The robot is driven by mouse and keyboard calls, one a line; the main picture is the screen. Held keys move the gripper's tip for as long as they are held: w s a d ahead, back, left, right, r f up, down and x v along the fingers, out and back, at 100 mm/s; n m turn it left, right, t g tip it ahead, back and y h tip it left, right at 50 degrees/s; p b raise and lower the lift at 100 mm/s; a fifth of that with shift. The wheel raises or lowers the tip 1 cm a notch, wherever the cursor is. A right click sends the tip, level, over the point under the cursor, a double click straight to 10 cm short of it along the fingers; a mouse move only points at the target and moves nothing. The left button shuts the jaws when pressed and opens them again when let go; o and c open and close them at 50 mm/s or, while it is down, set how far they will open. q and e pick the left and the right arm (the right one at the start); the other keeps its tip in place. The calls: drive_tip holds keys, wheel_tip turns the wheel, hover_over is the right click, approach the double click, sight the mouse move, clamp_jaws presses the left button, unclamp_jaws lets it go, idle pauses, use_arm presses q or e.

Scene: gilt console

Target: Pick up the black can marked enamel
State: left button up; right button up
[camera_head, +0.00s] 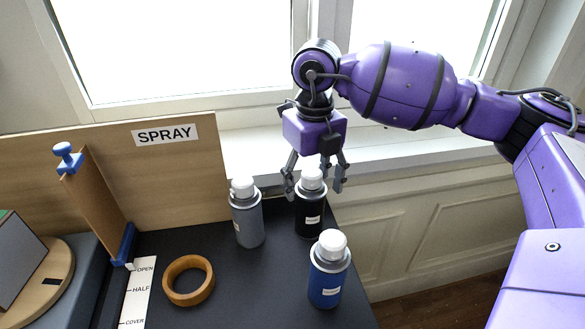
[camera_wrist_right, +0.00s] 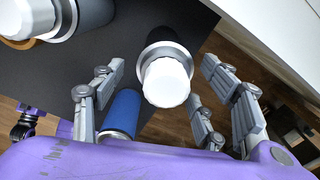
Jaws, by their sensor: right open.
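The black can (camera_head: 309,220) with a white cap stands upright near the right edge of the dark tabletop. Its small white label is too small to read. My right gripper (camera_head: 315,188) is above it, open, pointing down, with its fingers on either side of the cap. In the right wrist view the white cap (camera_wrist_right: 167,82) lies between the spread fingers (camera_wrist_right: 165,90), with gaps on both sides. I see no grip on the can. My left gripper is not in view.
A grey can (camera_head: 247,217) stands close on the left and a blue can (camera_head: 328,277) in front. A wooden ring (camera_head: 168,288) lies further left. A board marked SPRAY (camera_head: 100,170) stands behind, near the window sill. The tabletop drops off at the right.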

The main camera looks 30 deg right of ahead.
sight(310, 208)
drive_tip(key=shift+s+d+f, duration=0.1)
drive_tip(key=shift+s+f, duration=0.05)
drive_tip(key=shift+f, duration=0.35)
drive_tip(key=f, duration=0.5)
drive_tip(key=shift+w+f+p, duration=0.15)
drive_tip(key=shift+w+p, duration=0.15)
drive_tip(key=shift+w, duration=0.05)
drive_tip(key=c, duration=1.6)
